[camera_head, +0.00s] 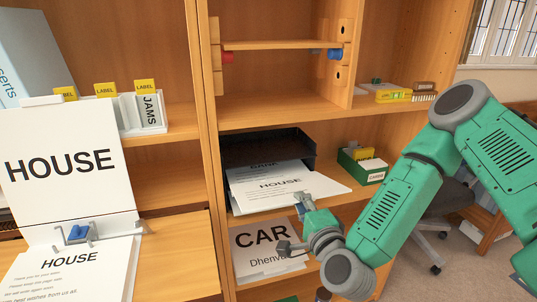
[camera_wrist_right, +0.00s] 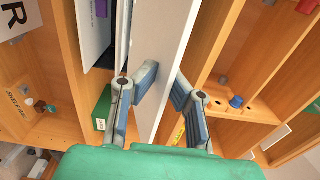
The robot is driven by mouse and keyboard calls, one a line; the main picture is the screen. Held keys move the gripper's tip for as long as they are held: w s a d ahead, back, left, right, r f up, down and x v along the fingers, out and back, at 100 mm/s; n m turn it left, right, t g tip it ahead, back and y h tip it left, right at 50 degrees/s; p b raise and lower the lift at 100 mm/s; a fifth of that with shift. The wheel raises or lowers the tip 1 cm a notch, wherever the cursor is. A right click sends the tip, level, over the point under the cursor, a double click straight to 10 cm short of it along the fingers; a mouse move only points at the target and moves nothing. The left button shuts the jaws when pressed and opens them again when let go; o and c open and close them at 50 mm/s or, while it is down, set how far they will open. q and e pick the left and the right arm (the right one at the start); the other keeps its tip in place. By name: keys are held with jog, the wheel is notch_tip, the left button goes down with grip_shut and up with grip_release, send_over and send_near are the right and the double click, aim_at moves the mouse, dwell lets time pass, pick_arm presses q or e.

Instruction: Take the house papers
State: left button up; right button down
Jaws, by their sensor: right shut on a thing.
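The house papers (camera_head: 282,182) are white sheets headed "HOUSE", sticking out over the front of a black tray (camera_head: 268,146) on the middle shelf. Another headed sheet shows just behind them. My right gripper (camera_head: 302,202) is at their front edge, shut on them. In the right wrist view the papers (camera_wrist_right: 170,45) pass as a white slab between the two fingers of the gripper (camera_wrist_right: 160,88). My left gripper is not in view.
A ring binder marked "HOUSE" (camera_head: 62,160) lies open at left. "CAR" papers (camera_head: 262,250) are on the shelf below. A green card box (camera_head: 362,165) stands right of the tray. Labelled files (camera_head: 140,110) stand at upper left. Wooden uprights and shelf boards frame the tray.

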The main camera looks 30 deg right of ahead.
jog(key=v, duration=0.6)
jog(key=shift+s, duration=0.2)
dwell(0.4)
